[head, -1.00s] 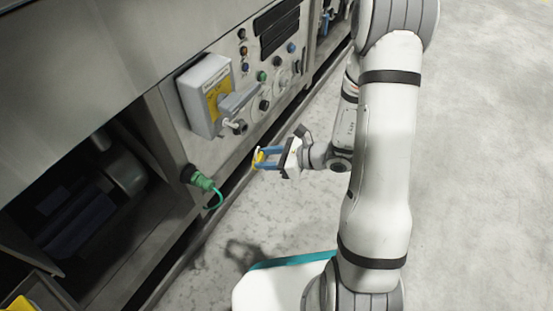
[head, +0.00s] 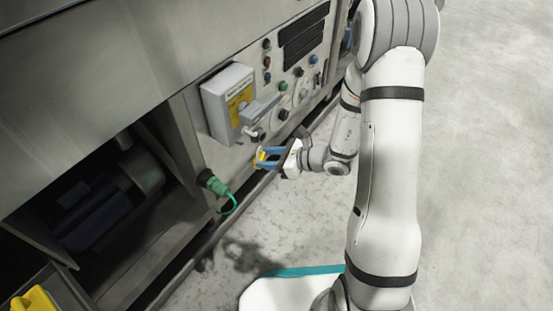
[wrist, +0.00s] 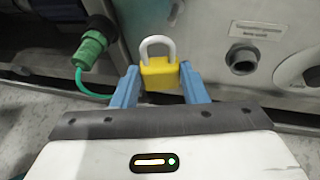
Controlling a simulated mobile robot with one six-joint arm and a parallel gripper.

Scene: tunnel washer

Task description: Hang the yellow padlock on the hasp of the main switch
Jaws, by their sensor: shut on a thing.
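My gripper (head: 268,157) is shut on the yellow padlock (head: 261,157), in front of the machine panel. In the wrist view the padlock (wrist: 160,73) sits between the two blue fingers (wrist: 160,88), its pale shackle pointing up. The main switch (head: 228,100) is a grey box with a yellow plate and a grey handle, above and left of my gripper. The hasp (head: 250,132) seems to be the small pale part below the handle; its opening is too small to make out. The padlock is apart from it. A pale tip shows at the top of the wrist view.
A green connector (head: 213,184) with a green cord hangs on the panel, left of and below my gripper; it also shows in the wrist view (wrist: 90,48). A dark open bay (head: 95,200) lies to the left. Buttons and knobs (head: 284,115) stick out on the right.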

